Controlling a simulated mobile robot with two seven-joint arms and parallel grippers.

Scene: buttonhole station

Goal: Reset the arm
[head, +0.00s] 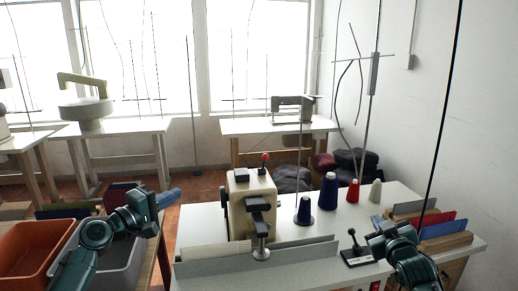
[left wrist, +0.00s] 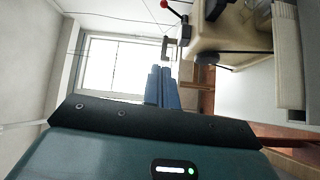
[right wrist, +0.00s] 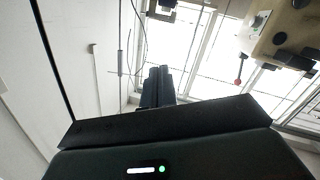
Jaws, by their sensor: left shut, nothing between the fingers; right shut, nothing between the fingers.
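My left gripper (head: 168,198) is held up left of the white worktable. Its blue-grey fingers (left wrist: 162,88) are together with nothing between them in the left wrist view. My right gripper (right wrist: 157,88) shows in the right wrist view with its dark fingers together and empty. In the head view my right arm (head: 400,252) is raised over the front right of the worktable, and its fingertips are hard to make out. Both grippers appear clear of the objects around them. A cream buttonhole machine (head: 239,203) stands on the worktable between the two arms.
A small black lever (head: 353,240) on a base stands just left of my right arm. Thread cones (head: 328,192) stand behind it. Coloured fabric pieces (head: 440,222) stand at the right. An orange bin (head: 22,250) and a grey bin (head: 118,262) lie near my left arm.

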